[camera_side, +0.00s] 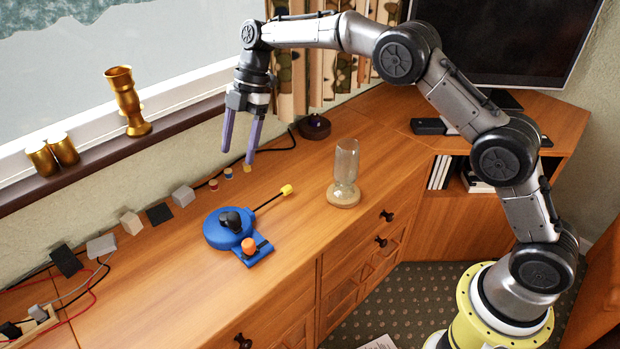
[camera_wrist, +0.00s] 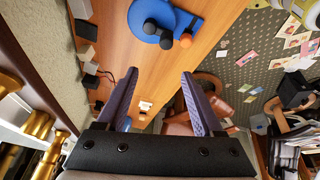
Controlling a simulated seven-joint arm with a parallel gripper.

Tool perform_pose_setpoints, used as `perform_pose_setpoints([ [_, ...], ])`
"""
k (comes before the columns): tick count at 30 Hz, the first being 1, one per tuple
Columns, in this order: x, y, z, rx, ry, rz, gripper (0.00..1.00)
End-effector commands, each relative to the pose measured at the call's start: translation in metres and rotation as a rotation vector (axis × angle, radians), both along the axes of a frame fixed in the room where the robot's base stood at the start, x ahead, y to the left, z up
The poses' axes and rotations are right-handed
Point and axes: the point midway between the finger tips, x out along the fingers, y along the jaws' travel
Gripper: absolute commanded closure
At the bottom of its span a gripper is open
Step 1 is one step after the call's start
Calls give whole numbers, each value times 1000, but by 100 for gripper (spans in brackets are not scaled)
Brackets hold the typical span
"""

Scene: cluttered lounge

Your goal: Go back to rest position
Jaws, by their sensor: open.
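My gripper (camera_side: 239,138) hangs above the back of the wooden cabinet top, near the window wall, with its two purple fingers pointing down. The fingers are apart with nothing between them; they also show spread in the wrist view (camera_wrist: 158,104). The arm reaches from the right, bent over the cabinet. A blue round device (camera_side: 216,236) with a black knob and an orange button lies on the cabinet top, below and slightly left of the fingertips. It also shows at the top of the wrist view (camera_wrist: 185,14). The gripper is clear of it.
A glass bottle on a wooden base (camera_side: 345,172) stands right of the gripper. Small blocks (camera_side: 183,196) line the wall. Gold cups (camera_side: 62,150) and a gold vase (camera_side: 127,100) stand on the windowsill. A curtain (camera_side: 322,70) and a screen (camera_side: 512,40) are behind the arm.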

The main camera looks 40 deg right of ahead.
Motion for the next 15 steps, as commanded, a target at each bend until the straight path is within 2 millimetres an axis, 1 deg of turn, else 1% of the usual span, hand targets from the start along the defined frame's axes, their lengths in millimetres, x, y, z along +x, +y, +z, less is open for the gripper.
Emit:
perform_pose_setpoints([
  [1, -2, -4, 31, 6, -46, -7, 31],
  [2, -6, -7, 46, 7, -66, -10, 31],
  [3, -14, -12, 67, 5, -91, -15, 31],
  [5, -29, -20, 95, -1, -125, -24, 31],
  [6, -39, -25, 112, -7, -145, -38, 31],
  [8, -57, -34, 134, -16, -168, -72, 31],
  [9, -70, -40, 148, -22, -180, -102, 31],
  [11, -90, -48, 165, -31, -196, -153, 31],
  [12, -105, -54, 175, -37, -204, -192, 31],
  [14, -127, -63, 188, -44, -216, -257, 31],
  [15, -142, -68, 195, -47, -220, -304, 31],
])
